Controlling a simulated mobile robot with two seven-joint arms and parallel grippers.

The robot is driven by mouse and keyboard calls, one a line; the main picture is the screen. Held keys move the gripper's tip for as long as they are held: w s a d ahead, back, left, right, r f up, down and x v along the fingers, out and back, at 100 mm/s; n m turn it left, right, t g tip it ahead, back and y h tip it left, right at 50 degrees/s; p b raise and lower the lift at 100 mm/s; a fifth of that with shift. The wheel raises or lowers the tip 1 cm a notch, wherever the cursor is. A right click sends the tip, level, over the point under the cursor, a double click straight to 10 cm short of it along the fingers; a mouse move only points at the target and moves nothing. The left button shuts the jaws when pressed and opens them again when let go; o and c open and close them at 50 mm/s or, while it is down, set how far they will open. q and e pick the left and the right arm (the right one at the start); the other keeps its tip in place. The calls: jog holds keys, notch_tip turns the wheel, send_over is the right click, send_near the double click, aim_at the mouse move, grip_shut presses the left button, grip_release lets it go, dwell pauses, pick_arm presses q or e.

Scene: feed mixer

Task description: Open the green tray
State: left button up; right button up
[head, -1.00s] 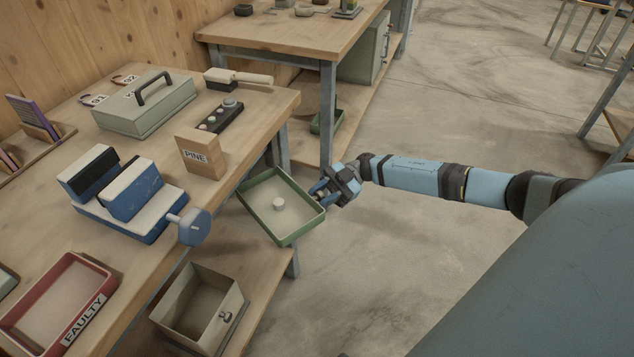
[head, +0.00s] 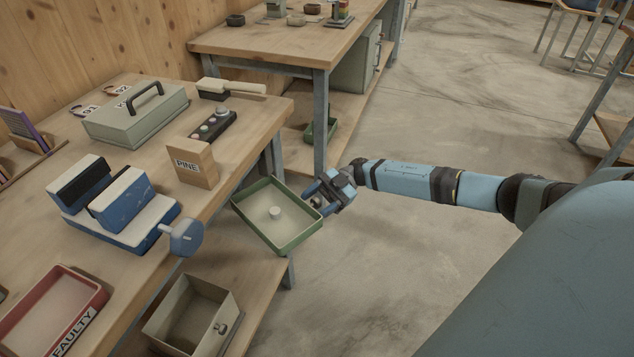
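The green tray (head: 295,241) is a shallow open box, pulled out past the front edge of the workbench like a drawer. A small white cylinder (head: 275,213) is inside it. My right gripper (head: 319,198) is at the tray's right-hand end, with its two fingers apart. A small round knob (head: 316,202) shows between the fingers, and I cannot tell if they touch it. My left gripper is not in view.
On the workbench are a PINE block (head: 196,163), a blue clamp-like device (head: 118,205), a grey lidded box (head: 135,112) and a red FAULTY tray (head: 55,310). An open beige drawer (head: 192,315) lies below.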

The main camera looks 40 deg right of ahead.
jog(key=shift+d, duration=0.1)
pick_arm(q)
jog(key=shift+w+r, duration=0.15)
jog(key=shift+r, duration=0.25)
pick_arm(e)
jog(key=d, duration=1.3)
jog(key=shift+w+d, duration=0.3)
jog(key=shift+w, duration=0.1)
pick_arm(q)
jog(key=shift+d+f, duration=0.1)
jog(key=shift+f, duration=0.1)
